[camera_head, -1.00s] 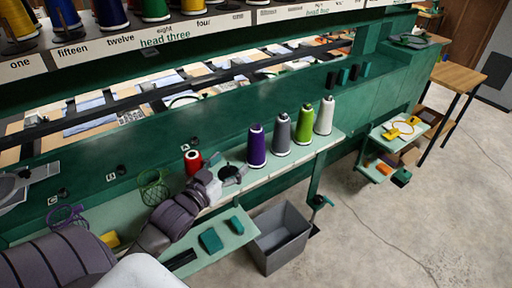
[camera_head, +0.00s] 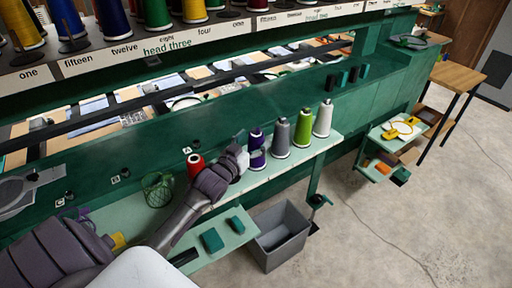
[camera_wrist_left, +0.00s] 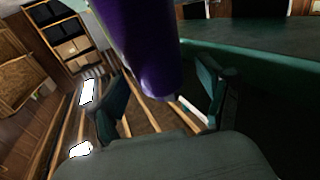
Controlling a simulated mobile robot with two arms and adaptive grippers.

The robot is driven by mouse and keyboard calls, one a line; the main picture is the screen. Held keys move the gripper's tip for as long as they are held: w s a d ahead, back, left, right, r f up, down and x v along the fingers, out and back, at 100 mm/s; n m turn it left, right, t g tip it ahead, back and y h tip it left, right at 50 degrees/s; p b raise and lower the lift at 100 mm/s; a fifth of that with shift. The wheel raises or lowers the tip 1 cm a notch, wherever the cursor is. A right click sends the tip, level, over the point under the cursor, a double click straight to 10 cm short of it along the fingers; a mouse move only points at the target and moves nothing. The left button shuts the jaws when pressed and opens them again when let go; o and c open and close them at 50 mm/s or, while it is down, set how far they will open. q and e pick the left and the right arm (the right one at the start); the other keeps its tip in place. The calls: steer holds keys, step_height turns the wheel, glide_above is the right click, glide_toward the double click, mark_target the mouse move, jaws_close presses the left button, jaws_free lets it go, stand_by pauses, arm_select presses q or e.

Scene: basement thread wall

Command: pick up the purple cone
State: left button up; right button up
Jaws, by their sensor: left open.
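The purple cone (camera_head: 256,152) stands upright on the pale green shelf, at the left end of a row of thread cones. My left gripper (camera_head: 254,153) is at the cone, partly in front of it in the head view. In the left wrist view the purple cone (camera_wrist_left: 145,45) is large and close, reaching down between the two open fingers (camera_wrist_left: 160,98). A gap shows beside the fingers, and I cannot tell whether either touches the cone. My right gripper is not in view.
A grey cone (camera_head: 281,138), a green cone (camera_head: 302,128) and a white cone (camera_head: 322,118) stand close to the right. A red cone (camera_head: 195,166) is left, near my arm. A grey bin (camera_head: 279,237) sits on the floor below the shelf (camera_head: 290,158).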

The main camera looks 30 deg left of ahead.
arm_select(q)
steer(key=shift+w, duration=0.95)
steer(key=shift+s, duration=0.1)
steer(key=shift+c, duration=0.5)
jaws_close()
